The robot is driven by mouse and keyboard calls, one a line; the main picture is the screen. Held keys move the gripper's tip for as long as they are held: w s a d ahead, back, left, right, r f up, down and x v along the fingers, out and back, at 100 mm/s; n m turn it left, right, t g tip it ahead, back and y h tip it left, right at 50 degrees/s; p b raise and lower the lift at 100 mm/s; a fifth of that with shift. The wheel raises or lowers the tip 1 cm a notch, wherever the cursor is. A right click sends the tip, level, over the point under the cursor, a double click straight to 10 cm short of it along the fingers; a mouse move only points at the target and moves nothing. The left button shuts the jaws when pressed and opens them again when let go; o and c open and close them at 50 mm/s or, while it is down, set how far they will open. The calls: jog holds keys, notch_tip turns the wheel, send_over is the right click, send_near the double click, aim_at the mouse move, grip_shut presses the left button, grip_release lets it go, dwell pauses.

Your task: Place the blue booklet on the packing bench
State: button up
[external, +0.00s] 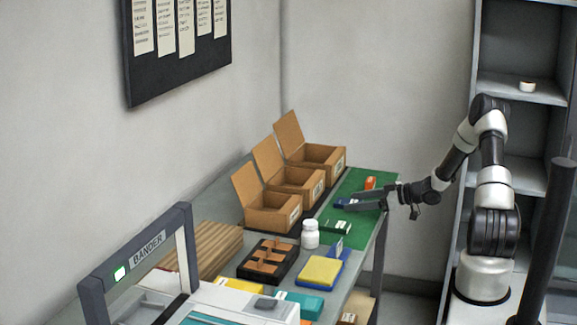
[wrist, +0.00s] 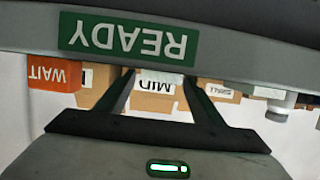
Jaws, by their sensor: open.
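A small dark blue item (external: 343,204), which looks like the blue booklet, lies at the green mat beside my fingertips in the external view. I cannot tell whether it sits between the fingers or under them. No blue shows in the wrist view. My gripper (external: 358,199) is open and low over the green mat (external: 372,178) on the packing bench (external: 228,272). In the wrist view, which is upside down, my two dark fingers (wrist: 160,90) are spread apart, with the middle box (wrist: 155,104) beyond them.
Three open cardboard boxes (external: 272,218) stand behind the mat. An orange WAIT block (external: 370,183) is close to my gripper. A white bottle (external: 310,234), a dark divided tray (external: 257,272) and a yellow-topped blue pad (external: 320,270) stand nearer the camera. A green READY sign (wrist: 128,39) shows in the wrist view.

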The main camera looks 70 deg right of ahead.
jog(key=shift+r, duration=0.25)
jog(key=p+v, duration=0.2)
jog(key=v, duration=1)
